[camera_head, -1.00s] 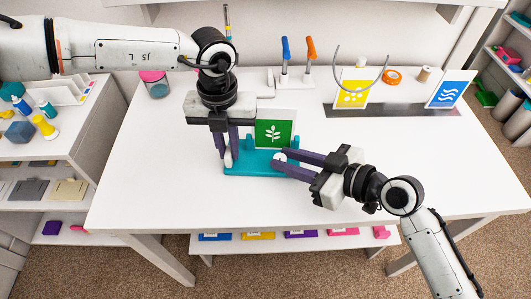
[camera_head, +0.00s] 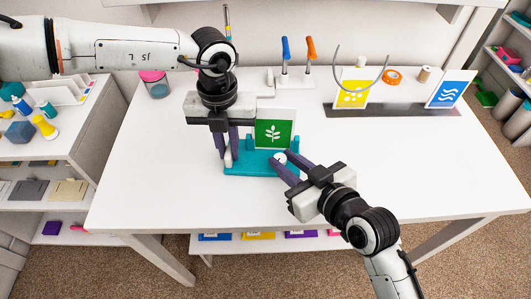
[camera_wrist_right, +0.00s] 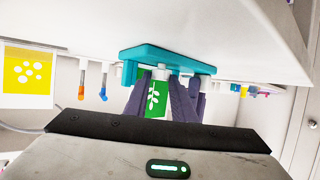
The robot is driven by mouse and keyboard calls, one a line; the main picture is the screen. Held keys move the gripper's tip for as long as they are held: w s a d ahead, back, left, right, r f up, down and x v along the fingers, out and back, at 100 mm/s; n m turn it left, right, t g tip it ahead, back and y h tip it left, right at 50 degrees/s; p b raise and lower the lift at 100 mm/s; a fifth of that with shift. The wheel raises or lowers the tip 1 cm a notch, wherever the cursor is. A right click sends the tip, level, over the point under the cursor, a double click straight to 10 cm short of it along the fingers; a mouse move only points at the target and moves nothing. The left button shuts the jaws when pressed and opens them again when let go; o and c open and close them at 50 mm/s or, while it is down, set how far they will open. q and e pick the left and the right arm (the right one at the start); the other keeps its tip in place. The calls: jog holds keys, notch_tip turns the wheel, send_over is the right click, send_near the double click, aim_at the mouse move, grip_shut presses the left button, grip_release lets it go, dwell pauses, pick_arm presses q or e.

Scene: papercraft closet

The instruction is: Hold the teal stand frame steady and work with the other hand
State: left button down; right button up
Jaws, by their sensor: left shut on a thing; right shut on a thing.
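The teal stand frame (camera_head: 245,169) lies on the white table, and a green card with a white leaf (camera_head: 273,131) stands upright at it. My left gripper (camera_head: 228,161) points down at the stand's left end and is shut on it; the exact grip is partly hidden. My right gripper (camera_head: 281,164) reaches in from the front right, its fingers closed around a small white round knob (camera_head: 280,157) at the stand's right part. In the right wrist view, the stand (camera_wrist_right: 160,58) appears upside down, with the knob (camera_wrist_right: 161,74) between the fingers and the green card (camera_wrist_right: 155,103) behind.
A dark strip (camera_head: 420,109) at the back right holds a yellow card (camera_head: 352,95) and a blue card (camera_head: 447,94). Blue- and orange-handled tools (camera_head: 310,48), an orange tape roll (camera_head: 392,77) and a pink-lidded jar (camera_head: 155,86) stand behind. The table's right side is clear.

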jog(key=o, duration=0.7)
jog(key=shift+s, duration=0.1)
jog(key=shift+v, duration=2.95)
